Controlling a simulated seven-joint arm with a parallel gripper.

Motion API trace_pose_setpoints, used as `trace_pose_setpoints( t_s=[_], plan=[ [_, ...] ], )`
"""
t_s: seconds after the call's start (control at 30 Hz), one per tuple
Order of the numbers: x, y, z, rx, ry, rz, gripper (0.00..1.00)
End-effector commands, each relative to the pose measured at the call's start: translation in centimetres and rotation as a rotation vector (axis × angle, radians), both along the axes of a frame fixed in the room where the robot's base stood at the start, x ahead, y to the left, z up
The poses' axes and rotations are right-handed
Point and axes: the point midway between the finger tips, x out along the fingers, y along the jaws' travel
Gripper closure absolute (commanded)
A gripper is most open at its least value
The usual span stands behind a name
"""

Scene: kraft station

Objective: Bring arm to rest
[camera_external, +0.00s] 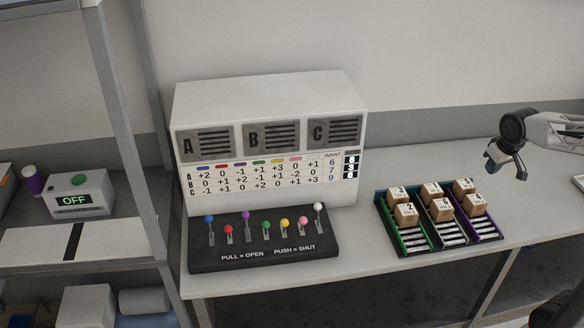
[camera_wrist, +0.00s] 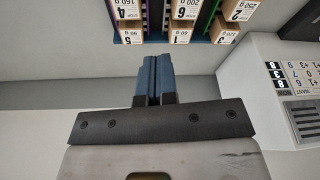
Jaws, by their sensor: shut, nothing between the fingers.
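My gripper (camera_external: 492,168) is in the air at the right, above the table and behind the right end of the box rack. Its two blue fingers (camera_wrist: 153,80) are together and empty in the wrist view. My gripper touches nothing that I can see. The white machine (camera_external: 265,120) marked A, B, C stands left of it, and part of it shows at the right edge of the wrist view (camera_wrist: 270,85).
The rack (camera_external: 405,250) holds several small cardboard boxes (camera_external: 406,214) in green, blue and purple lanes. A black lever panel (camera_external: 265,245) with coloured knobs stands before the machine. A grey shelf (camera_external: 125,130) with an "OFF" device (camera_external: 78,196) is at the left. The table (camera_external: 365,180) behind the rack is clear.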

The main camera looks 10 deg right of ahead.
Motion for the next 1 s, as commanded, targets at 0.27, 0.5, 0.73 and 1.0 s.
trace_pose_setpoints(
  t_s=[0.27, 0.5, 0.73, 1.0],
  plan=[
    [-6.1, -6.3, -1.5, -0.008, 0.005, -0.127, 1.0],
    [-10.6, -9.6, -3.2, -0.014, 0.012, -0.212, 1.0],
    [-12.4, -10.6, -3.9, -0.016, 0.016, -0.245, 1.0],
    [-12.5, -10.7, -4.0, -0.016, 0.017, -0.248, 1.0]
  ],
)
